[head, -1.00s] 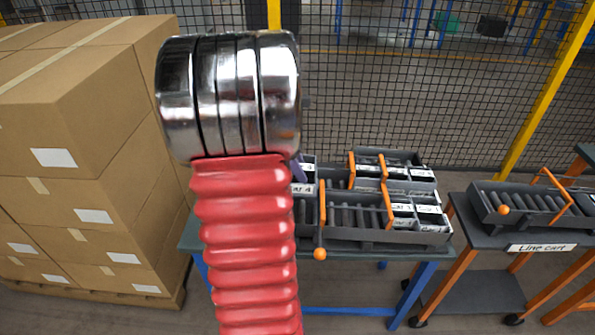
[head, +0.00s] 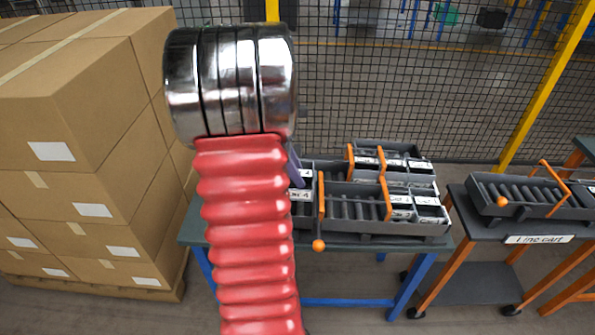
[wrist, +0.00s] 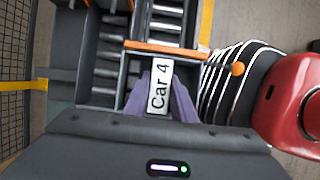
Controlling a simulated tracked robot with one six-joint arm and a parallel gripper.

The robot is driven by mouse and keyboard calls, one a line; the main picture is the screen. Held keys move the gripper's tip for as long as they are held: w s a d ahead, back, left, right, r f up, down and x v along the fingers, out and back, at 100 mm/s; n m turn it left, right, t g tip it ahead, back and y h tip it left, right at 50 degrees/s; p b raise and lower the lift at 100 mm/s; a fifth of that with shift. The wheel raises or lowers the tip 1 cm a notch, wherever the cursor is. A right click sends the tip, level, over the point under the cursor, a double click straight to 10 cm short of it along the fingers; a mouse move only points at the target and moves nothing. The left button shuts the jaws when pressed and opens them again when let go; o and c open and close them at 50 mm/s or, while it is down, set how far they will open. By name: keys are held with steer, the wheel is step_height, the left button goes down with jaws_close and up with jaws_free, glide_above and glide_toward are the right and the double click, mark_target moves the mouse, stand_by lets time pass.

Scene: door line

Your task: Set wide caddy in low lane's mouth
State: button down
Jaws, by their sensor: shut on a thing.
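My gripper's purple fingers (wrist: 161,98) are shut on a dark caddy with a white "Car 4" label (wrist: 159,88). In the head view the caddy's label (head: 301,195) shows at the left end of the front, lower lane (head: 352,208), just left of its orange gate (head: 321,205). My red arm and chrome joint hide most of the gripper and caddy there. In the wrist view the caddy is close to the orange gate bar (wrist: 160,50). I cannot tell whether the caddy rests on the lane.
A rear lane (head: 395,155) stands behind, with its own orange gates. Labelled caddies (head: 430,212) fill the lanes' right ends. A line cart (head: 535,239) with a roller tray (head: 530,195) stands right. Stacked boxes (head: 80,120) stand left and a mesh fence (head: 400,90) behind.

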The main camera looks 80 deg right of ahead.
steer(key=shift+f, duration=3.8)
steer(key=shift+f, duration=0.1)
steer(key=c, duration=1.4)
jaws_free()
steer(key=v, duration=1.3)
steer(key=shift+w+r, duration=0.15)
steer(key=shift+r, duration=0.15)
